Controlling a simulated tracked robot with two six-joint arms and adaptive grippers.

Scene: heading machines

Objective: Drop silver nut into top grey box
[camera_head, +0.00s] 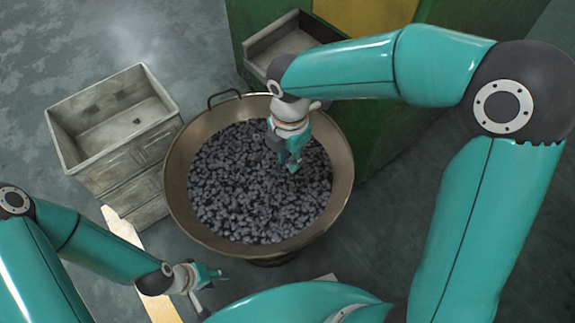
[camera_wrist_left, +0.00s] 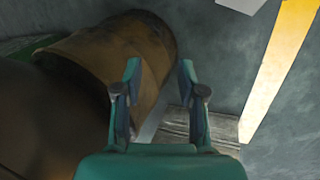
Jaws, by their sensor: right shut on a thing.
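A wide metal bowl (camera_head: 343,170) holds a heap of small dark grey nuts (camera_head: 235,190). My right gripper (camera_head: 292,166) is low over the nuts in the right half of the bowl, shut on a nut that its fingers mostly hide. The top grey box (camera_head: 68,148) is open and stands on other grey boxes, left of the bowl. My left gripper (camera_head: 212,276) is below and left of the bowl, apart from it. In the left wrist view its two fingers (camera_wrist_left: 160,85) are spread with nothing between them.
A green machine (camera_head: 385,140) with a grey chute (camera_head: 290,42) stands behind the bowl at the right. The bowl has a handle (camera_head: 224,95) at its back rim. A yellow-white floor strip (camera_head: 124,232) runs beneath my left arm. Open floor lies behind the boxes.

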